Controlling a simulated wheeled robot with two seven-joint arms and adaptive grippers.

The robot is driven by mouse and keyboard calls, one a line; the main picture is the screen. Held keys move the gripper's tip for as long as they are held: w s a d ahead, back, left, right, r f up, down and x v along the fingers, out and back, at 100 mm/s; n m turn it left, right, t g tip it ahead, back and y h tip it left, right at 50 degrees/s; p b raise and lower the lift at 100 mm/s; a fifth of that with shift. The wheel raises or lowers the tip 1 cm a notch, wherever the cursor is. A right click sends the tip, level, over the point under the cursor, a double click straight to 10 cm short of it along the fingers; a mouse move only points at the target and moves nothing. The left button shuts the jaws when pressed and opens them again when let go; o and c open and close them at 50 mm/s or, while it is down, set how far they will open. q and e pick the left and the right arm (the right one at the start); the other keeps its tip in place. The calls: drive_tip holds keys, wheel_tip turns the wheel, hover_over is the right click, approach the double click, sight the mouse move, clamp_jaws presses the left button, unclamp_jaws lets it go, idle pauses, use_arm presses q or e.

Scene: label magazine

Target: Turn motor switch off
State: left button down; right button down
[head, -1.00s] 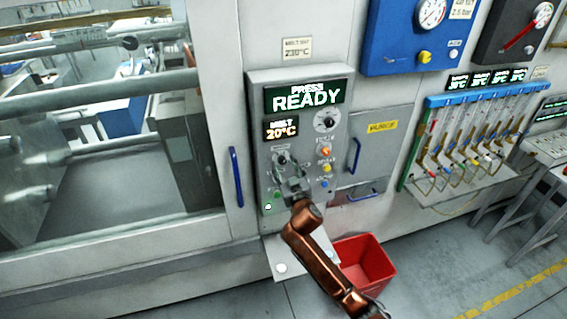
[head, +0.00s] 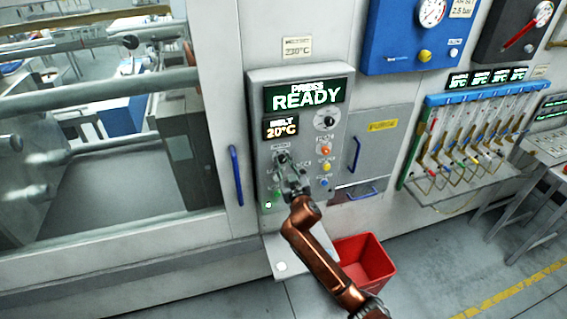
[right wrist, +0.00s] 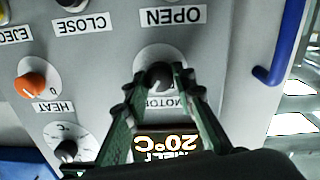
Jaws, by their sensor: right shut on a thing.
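The motor switch is a dark round knob (right wrist: 159,74) on the grey control panel (head: 256,110), with the MOTOR label beside it in the right wrist view, where the lettering is upside down. In the head view the switch is at the panel's left, mostly covered by my gripper. My right gripper (head: 284,168) is at the switch, and in the right wrist view its two green fingers (right wrist: 160,80) are closed on the knob from both sides. The knob's setting cannot be read. My left gripper is not in view.
The orange HEAT knob (right wrist: 31,84) and a white dial (right wrist: 67,143) sit beside the switch. The panel shows a READY display (head: 306,97). A blue handle (head: 236,176) is left of the panel. A red bin (head: 372,268) stands below.

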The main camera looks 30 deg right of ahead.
drive_tip(key=shift+n, duration=0.3)
drive_tip(key=n+p, duration=0.1)
drive_tip(key=n, duration=0.1)
drive_tip(key=shift+n, duration=0.3)
drive_tip(key=n+p, duration=0.1)
drive_tip(key=n, duration=0.2)
drive_tip(key=shift+n, duration=0.3)
drive_tip(key=n+p, duration=0.1)
drive_tip(key=n, duration=0.2)
drive_tip(key=shift+n, duration=0.3)
drive_tip(key=shift+a+f+n+p, duration=0.15)
drive_tip(key=shift+n+p, duration=0.2)
drive_tip(key=shift+n, duration=1.45)
drive_tip(key=c, duration=1.6)
unclamp_jaws()
